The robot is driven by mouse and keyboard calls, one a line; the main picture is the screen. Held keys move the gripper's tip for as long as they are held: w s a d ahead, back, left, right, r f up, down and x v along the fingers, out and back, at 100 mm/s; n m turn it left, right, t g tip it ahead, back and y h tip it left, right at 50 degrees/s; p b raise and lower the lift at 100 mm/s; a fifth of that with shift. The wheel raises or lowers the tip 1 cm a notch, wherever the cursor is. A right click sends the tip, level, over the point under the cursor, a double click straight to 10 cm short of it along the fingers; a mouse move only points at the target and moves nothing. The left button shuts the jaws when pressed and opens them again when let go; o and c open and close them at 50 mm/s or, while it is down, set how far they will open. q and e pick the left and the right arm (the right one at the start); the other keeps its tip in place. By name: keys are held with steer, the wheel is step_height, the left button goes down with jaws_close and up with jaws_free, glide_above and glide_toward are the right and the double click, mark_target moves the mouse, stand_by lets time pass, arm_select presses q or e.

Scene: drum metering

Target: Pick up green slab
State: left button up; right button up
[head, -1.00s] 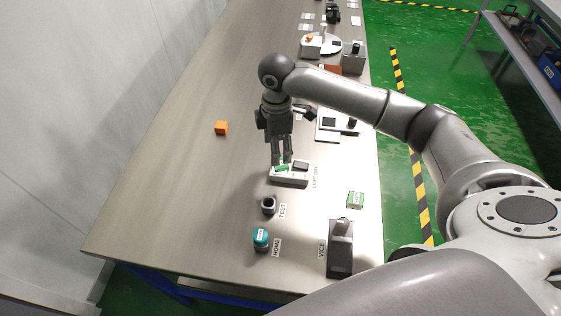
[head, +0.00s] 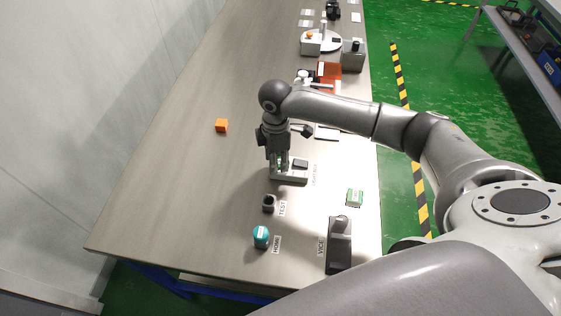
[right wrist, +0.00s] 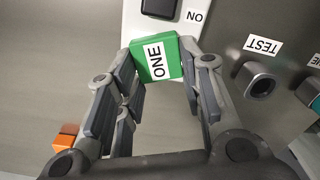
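A green slab (right wrist: 160,58) labelled ONE lies between the fingertips of my right gripper (right wrist: 156,72) in the right wrist view. The fingers stand open on either side of it, close to its sides, and the slab looks slightly turned relative to them. In the head view my right gripper (head: 279,165) points down at the left end of the pale light box (head: 290,179), mostly covering the slab. A second green block (head: 355,197) with a white label lies to the right on the table. My left gripper is not in view.
A teal HOME knob (head: 261,236), a dark TEST socket (head: 269,203) and a dark vice (head: 340,245) stand nearer on the table. An orange cube (head: 221,126) lies to the left, with open tabletop around it. More equipment stands at the far end.

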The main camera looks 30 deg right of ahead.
steer(key=shift+c, duration=1.4)
steer(key=shift+r, duration=0.1)
steer(key=shift+r+b, duration=0.3)
steer(key=shift+r, duration=0.2)
steer(key=s+a+r+b, duration=0.2)
steer(key=s+a+r, duration=0.6)
steer(key=a+r, duration=0.35)
steer(key=s+d+m, duration=0.5)
steer(key=d+m, duration=0.1)
steer(key=m, duration=0.9)
steer(key=shift+s+d+r, duration=0.15)
steer(key=shift+s+d, duration=0.1)
steer(key=shift+d, duration=0.05)
